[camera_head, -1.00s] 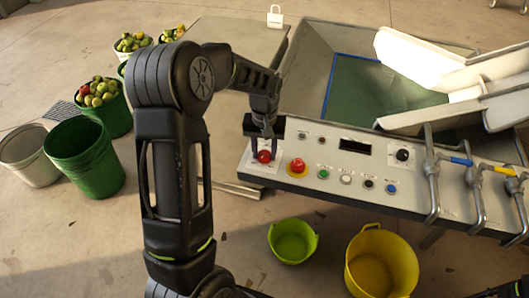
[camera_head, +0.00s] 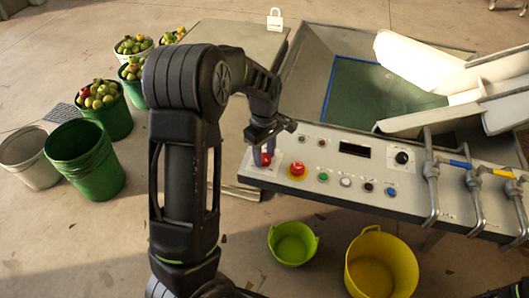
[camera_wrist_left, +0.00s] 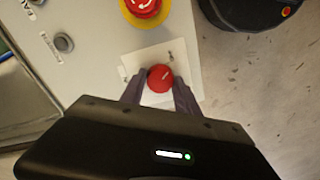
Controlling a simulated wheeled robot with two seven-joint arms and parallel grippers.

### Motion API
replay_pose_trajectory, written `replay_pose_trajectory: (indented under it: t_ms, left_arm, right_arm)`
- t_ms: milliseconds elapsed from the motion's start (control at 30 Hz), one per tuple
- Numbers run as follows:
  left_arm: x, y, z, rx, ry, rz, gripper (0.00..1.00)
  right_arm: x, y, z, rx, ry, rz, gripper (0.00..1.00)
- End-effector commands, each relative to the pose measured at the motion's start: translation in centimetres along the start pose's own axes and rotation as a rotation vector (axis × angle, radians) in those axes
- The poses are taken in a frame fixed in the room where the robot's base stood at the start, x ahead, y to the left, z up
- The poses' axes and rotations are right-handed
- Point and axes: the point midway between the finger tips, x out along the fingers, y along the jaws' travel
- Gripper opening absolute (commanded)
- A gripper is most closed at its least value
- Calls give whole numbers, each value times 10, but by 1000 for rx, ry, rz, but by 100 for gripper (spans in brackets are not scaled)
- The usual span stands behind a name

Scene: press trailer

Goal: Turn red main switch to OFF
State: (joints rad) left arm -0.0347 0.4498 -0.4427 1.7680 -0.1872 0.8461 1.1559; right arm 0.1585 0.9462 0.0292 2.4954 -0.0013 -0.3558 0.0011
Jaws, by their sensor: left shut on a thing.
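The red main switch (camera_head: 265,160) is a round knob on a white plate at the left end of the control panel. It also shows in the left wrist view (camera_wrist_left: 160,78), with a pale line on its face slanting to the upper right. The white plate (camera_wrist_left: 151,59) has small marks too small to read. My left gripper (camera_head: 264,154) points down over the knob and is shut on it, one finger on each side, as the left wrist view (camera_wrist_left: 158,86) shows. My right gripper is not in view.
A red emergency button on a yellow ring (camera_head: 297,170) sits just right of the switch. Several small buttons, a display (camera_head: 355,149) and a black knob (camera_head: 402,157) follow along the panel (camera_head: 330,201). Green (camera_head: 293,243) and yellow (camera_head: 381,262) tubs stand on the floor in front.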

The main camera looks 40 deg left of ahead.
Motion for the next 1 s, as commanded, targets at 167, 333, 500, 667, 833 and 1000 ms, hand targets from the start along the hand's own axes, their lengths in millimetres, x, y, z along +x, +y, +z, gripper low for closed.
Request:
replay_pose_trajectory:
  t_ms: [167, 333, 500, 667, 833, 1000]
  left_arm:
    - [-1, 1, 0, -84, 1, 2, 0]
    - [-1, 1, 0, -124, 1, 2, 0]
    - [-1, 1, 0, -135, 1, 2, 0]
    - [-1, 1, 0, -135, 1, 2, 0]
    - [-1, 1, 0, -134, 1, 2, 43]
    - [0, 0, 0, -133, 0, 1, 57]
  right_arm:
    - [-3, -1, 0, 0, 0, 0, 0]
    - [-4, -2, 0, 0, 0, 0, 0]
    - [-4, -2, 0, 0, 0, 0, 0]
    - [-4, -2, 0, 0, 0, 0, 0]
    - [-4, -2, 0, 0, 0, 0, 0]
    - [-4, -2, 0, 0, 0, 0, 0]
